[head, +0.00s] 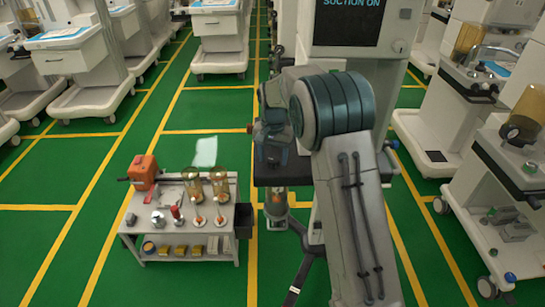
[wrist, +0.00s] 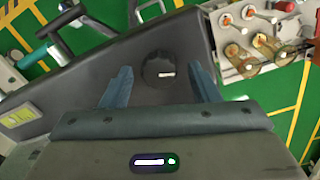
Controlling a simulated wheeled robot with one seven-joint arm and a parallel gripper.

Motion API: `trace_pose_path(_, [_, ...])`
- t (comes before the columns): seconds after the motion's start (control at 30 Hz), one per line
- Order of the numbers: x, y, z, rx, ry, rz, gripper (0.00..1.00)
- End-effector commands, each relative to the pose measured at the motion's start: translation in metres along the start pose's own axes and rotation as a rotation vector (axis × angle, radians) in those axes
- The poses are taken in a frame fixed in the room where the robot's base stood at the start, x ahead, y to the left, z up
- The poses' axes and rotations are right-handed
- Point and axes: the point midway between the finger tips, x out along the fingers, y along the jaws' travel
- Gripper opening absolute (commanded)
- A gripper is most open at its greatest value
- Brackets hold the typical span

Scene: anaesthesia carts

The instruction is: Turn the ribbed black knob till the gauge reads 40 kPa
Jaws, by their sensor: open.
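The black knob (wrist: 157,66) sits on a dark grey panel (wrist: 100,75) in the wrist view. It is round and has a short white mark at the right of its face. My gripper (wrist: 161,72) is open, with one blue finger on each side of the knob and a gap showing on both sides. I cannot tell how far above the panel the fingertips are.
A screen (head: 351,12) reading "SUCTION ON" stands behind my arm. A low grey trolley (head: 222,238) with jars and an orange box (head: 143,172) is at the left, with green floor around it. Other carts (head: 470,75) line the right side.

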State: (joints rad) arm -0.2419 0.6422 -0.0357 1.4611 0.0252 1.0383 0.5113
Motion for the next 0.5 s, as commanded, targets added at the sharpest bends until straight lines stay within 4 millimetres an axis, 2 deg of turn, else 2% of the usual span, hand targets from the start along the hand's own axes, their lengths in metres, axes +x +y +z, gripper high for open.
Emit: trace_pose_path(0.5, [-0.106,-0.001,0.000,0.000,0.004,-0.002,0.55])
